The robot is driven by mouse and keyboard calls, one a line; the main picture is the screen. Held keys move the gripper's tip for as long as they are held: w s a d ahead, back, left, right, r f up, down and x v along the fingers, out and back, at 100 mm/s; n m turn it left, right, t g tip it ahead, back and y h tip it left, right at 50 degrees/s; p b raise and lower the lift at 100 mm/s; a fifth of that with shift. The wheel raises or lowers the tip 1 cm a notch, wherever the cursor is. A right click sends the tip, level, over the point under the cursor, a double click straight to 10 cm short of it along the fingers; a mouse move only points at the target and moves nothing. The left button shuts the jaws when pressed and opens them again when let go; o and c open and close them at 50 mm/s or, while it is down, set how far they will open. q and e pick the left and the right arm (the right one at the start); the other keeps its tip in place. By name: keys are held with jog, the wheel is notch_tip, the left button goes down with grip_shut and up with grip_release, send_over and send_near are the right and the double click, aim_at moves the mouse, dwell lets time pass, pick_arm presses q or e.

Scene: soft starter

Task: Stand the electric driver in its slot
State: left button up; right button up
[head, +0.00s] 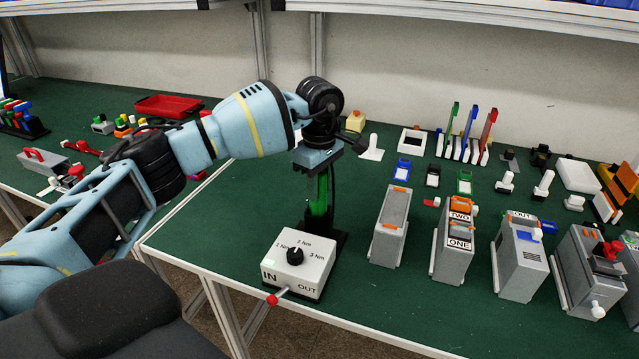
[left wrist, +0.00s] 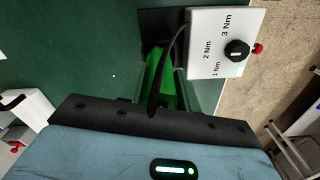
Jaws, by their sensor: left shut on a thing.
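The electric driver (head: 319,195) is green and hangs roughly upright below my left gripper (head: 318,160), which is shut on it. In the left wrist view the green driver (left wrist: 165,88) shows in part, behind the gripper's dark edge, with a black cable curving beside it. A black stand (head: 338,238) is under and behind the driver, joined to a white box (head: 318,268) with a dial marked 1, 2 and 3 Nm. The driver's lower end is at the stand, behind the box; I cannot tell whether it sits in the slot. My right gripper is out of view.
A red-tipped lever (head: 273,299) sticks out at the box's front, close to the table edge. Grey modules (head: 390,227) stand to the right. A white peg on a plate (head: 372,148) is behind. Green table (head: 255,200) is clear left of the stand.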

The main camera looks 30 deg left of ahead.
pick_arm(q)
jog(key=o, duration=1.1)
jog(key=shift+c, duration=0.2)
notch_tip(320, 180, up, 8)
jog(key=shift+f, duration=0.1)
jog(key=shift+f, duration=0.1)
